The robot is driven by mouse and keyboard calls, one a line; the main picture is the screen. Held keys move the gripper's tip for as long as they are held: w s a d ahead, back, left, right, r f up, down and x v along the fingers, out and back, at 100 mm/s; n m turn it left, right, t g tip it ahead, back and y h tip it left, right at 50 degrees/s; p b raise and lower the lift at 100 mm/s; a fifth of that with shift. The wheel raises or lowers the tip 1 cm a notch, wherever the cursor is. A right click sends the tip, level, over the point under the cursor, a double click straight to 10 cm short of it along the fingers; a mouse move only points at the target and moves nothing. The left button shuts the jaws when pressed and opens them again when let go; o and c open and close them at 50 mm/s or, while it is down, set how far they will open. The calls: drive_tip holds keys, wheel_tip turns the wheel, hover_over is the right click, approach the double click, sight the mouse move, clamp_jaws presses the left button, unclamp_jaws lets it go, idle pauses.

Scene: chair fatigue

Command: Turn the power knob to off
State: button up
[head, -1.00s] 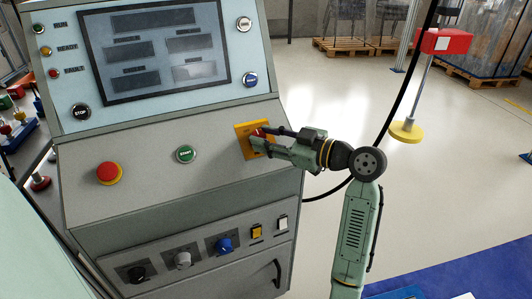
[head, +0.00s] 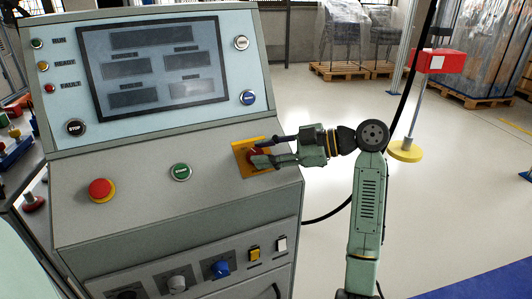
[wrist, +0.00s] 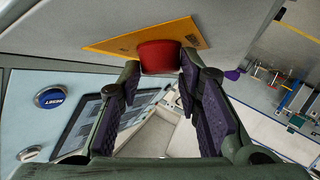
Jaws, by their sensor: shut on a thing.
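The power knob is a red knob (head: 254,155) on a yellow plate (head: 244,166) at the right end of the sloped console panel. My gripper (head: 261,151) reaches in from the right, with one finger above the knob and one below it. In the wrist view the red knob (wrist: 159,56) sits between the two dark finger pads and the gripper (wrist: 159,68) is shut on its sides. The yellow plate (wrist: 110,44) shows behind it. No pointer or marking on the knob can be made out, so its angle cannot be told.
A green start button (head: 180,172) and a red stop button on a yellow ring (head: 101,190) are left of the knob. Small knobs and switches line the lower front, including a blue knob (head: 220,268). A blue reset button (head: 248,97) is above. Open floor lies to the right.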

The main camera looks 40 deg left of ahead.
drive_tip(key=o, duration=1.2)
drive_tip(key=v, duration=1.2)
